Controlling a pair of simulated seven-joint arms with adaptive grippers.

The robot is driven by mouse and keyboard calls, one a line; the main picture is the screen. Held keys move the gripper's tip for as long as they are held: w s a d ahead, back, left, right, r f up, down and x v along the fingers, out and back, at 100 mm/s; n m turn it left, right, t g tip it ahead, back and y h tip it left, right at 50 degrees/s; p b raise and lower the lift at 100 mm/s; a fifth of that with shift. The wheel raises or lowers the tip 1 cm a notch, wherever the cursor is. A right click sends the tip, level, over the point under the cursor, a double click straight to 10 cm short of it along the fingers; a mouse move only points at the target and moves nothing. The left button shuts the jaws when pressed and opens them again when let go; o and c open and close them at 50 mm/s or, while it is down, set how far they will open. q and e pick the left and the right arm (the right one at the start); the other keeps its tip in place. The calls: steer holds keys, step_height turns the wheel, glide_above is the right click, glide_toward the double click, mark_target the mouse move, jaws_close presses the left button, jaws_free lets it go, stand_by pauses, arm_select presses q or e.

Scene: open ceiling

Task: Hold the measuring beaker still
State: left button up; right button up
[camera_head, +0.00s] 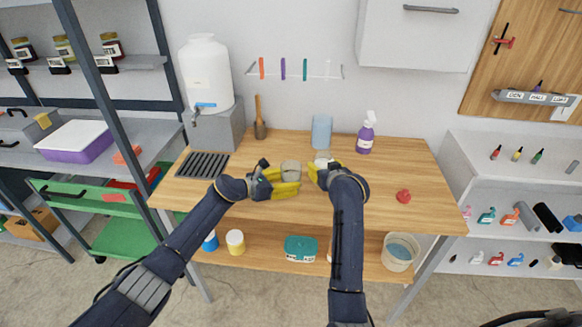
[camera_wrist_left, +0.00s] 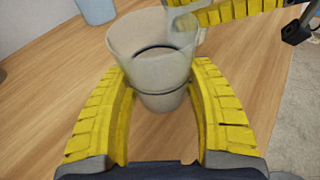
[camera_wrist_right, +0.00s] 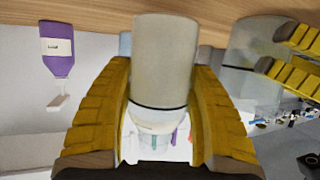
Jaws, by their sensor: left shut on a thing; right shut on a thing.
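The measuring beaker (camera_wrist_left: 155,90), a clear greyish cup with a dark line round it, stands upright on the wooden table. My left gripper (camera_head: 283,182) is shut around the beaker (camera_head: 291,166) from the near side, one yellow finger on each side in the left wrist view. My right gripper (camera_head: 322,168) is shut on a smaller translucent container (camera_wrist_right: 165,65), which also has a dark line. In the left wrist view, this container (camera_wrist_left: 182,24) overlaps the beaker's rim; I cannot tell whether they touch. The right wrist view is upside down.
A blue container (camera_head: 322,131) and a purple spray bottle (camera_head: 366,133) stand behind. A black rack (camera_head: 202,165), a wooden-handled tool (camera_head: 259,118) and a white dispenser (camera_head: 207,76) are at left. A red object (camera_head: 403,196) lies right. The table's front is mostly clear.

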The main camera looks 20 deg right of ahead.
mark_target(319, 154)
steer(key=shift+a+r, duration=0.1)
steer(key=shift+a+r+n+h, duration=0.15)
steer(key=shift+n+h, duration=0.25)
steer(key=shift+n, duration=0.3)
steer(key=shift+w+a+r+n+h, duration=0.1)
steer(key=shift+r+n+h, duration=0.25)
steer(key=shift+r, duration=0.55)
steer(key=shift+a+r+n+h, duration=0.1)
steer(key=shift+r+n+h, duration=0.2)
steer(key=shift+r, duration=0.55)
steer(key=shift+a+r+n+h, duration=0.25)
steer(key=shift+r+n+h, duration=0.1)
steer(key=shift+r+n, duration=0.25)
steer(key=shift+a+r+n+h, duration=0.2)
steer(key=shift+r+n+h, duration=0.1)
steer(key=shift+r+n, duration=0.2)
steer(key=shift+n+h, duration=0.4)
steer(key=shift+n, duration=0.15)
steer(key=shift+d+r+n+h, duration=0.1)
steer(key=shift+d+n+h, duration=0.35)
steer(key=shift+n, duration=0.25)
steer(key=shift+f+n+h, duration=0.35)
steer(key=shift+f+n, duration=0.05)
steer(key=shift+f, duration=0.7)
steer(key=shift+d+f, duration=0.1)
steer(key=shift+f, duration=0.25)
